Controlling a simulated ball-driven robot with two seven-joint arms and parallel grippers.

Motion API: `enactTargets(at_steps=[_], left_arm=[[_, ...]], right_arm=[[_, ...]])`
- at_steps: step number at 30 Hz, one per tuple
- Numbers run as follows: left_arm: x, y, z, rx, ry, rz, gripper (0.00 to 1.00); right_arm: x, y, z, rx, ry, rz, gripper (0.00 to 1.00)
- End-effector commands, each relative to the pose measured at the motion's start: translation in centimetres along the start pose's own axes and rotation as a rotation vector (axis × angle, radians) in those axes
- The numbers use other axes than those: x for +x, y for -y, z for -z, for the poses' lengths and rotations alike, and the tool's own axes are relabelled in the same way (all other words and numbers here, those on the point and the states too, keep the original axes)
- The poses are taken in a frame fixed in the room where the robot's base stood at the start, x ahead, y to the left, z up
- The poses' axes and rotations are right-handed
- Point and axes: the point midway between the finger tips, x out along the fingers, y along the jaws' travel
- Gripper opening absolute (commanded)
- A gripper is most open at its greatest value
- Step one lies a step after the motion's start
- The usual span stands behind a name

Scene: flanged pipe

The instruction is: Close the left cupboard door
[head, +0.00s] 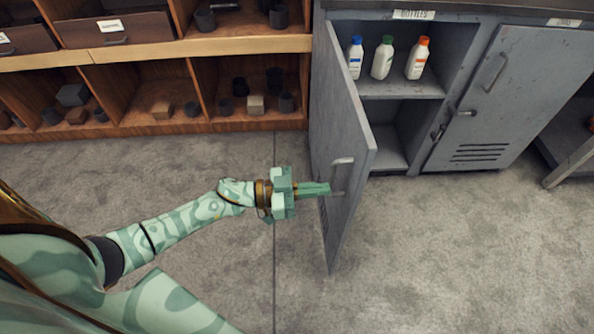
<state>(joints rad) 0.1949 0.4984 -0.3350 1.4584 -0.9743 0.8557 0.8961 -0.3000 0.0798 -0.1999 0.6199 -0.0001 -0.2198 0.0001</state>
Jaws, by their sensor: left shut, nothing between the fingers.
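The left cupboard door (341,142) is grey metal and stands wide open, swung out toward me from the cupboard's left side. A handle (342,170) shows near its free edge. My left gripper (328,189) is shut and empty, with its fingertips at the outer side of the door, just below the handle's top. I cannot tell whether they touch the door. The open cupboard compartment (388,148) shows behind the door. My right gripper is not in view.
White bottles with blue (355,57), green (383,57) and orange (418,57) caps stand on the cupboard's upper shelf. The right cupboard door (497,95) is shut. A wooden shelf unit (150,55) stands at the left. The grey floor (440,260) is clear.

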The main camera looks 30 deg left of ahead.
Motion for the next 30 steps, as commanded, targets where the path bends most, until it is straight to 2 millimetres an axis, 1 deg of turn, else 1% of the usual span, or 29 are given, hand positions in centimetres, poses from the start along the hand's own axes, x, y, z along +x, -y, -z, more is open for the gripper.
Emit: enactTargets(at_steps=[1, 3, 6, 9, 13, 25, 28, 30], left_arm=[[1.0, 0.0, -0.2, 0.000, -0.003, 0.001, 0.00], [2.2, 0.1, -0.2, 0.001, -0.002, 0.001, 0.00], [3.6, 0.0, -0.2, 0.000, -0.001, 0.000, 0.00], [4.5, 0.0, -0.1, 0.000, 0.000, 0.001, 0.00], [5.0, 0.0, 0.0, 0.001, -0.001, 0.001, 0.00], [5.2, 0.0, 0.1, 0.001, -0.001, 0.005, 0.00], [5.7, -0.2, 0.2, 0.002, -0.002, 0.015, 0.00], [6.4, -0.4, 0.3, 0.001, -0.003, 0.029, 0.00]], right_arm=[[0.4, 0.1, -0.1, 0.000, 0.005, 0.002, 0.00], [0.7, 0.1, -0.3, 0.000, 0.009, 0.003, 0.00], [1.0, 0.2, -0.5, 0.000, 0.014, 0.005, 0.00], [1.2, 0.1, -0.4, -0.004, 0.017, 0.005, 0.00], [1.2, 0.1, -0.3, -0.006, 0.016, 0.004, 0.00], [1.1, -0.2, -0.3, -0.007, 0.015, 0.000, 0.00], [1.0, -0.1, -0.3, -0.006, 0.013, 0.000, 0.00], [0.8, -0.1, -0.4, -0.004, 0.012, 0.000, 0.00]])
